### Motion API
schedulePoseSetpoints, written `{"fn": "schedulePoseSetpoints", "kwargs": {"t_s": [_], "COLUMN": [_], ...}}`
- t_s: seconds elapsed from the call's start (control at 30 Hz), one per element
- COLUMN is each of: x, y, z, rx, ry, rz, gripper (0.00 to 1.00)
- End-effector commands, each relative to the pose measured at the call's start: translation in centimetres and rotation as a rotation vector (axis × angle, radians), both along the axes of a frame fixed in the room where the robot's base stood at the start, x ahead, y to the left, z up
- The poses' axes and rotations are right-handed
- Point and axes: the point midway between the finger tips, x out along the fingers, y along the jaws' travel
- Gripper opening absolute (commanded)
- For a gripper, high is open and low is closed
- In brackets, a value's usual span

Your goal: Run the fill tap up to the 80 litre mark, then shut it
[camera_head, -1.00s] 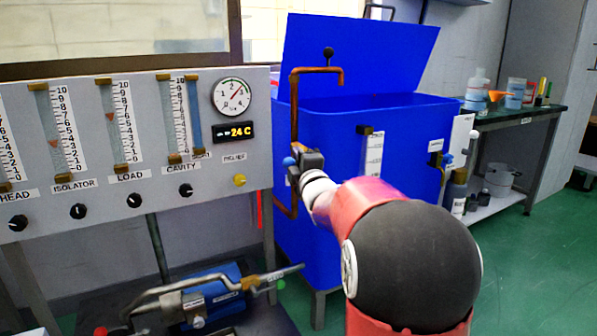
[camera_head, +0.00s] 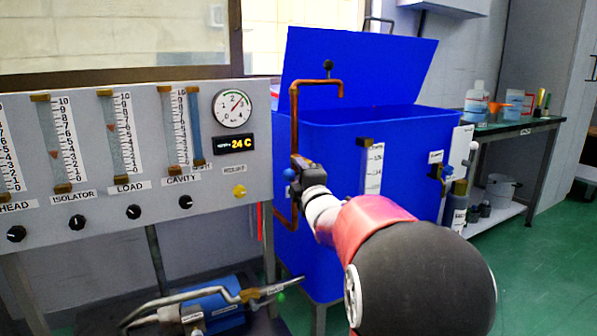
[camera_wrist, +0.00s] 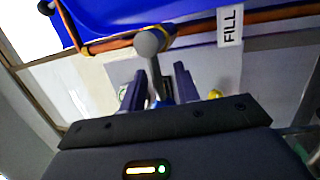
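The fill tap's round knob (camera_wrist: 150,42) stands on a thin stem by the copper pipe (camera_wrist: 215,28), near a FILL label (camera_wrist: 229,27) in the wrist view. A blue ball (camera_head: 289,174) shows beside my gripper (camera_head: 305,172) in the head view. In the wrist view my gripper (camera_wrist: 159,82) is open, its two fingers either side of the stem with gaps visible. The copper pipe (camera_head: 294,120) rises to the open-lidded blue tank (camera_head: 340,135). A level scale (camera_head: 373,170) is on the tank's front; its reading is too small to tell. My arm hides part of the tank.
A grey gauge panel (camera_head: 130,205) with flow tubes, knobs and a dial (camera_head: 232,107) stands left of the tank. A blue pump (camera_head: 215,300) sits below it. A bench (camera_head: 515,126) with bottles is at the right. Green floor (camera_head: 540,270) is open at right.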

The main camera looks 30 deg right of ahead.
Motion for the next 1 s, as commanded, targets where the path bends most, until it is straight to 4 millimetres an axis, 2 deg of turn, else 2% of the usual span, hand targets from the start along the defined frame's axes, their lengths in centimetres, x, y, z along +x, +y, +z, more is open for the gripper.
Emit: {"fn": "schedulePoseSetpoints", "kwargs": {"t_s": [0.2, 0.4, 1.0], "x": [-3.8, -5.8, -6.1], "y": [0.5, 0.9, 1.1], "z": [-0.8, -1.2, -1.0], "rx": [0.000, 0.000, 0.013], "ry": [-0.001, 0.000, 0.006], "rz": [-0.001, 0.000, 0.000], "gripper": [0.32, 0.32, 0.32]}}
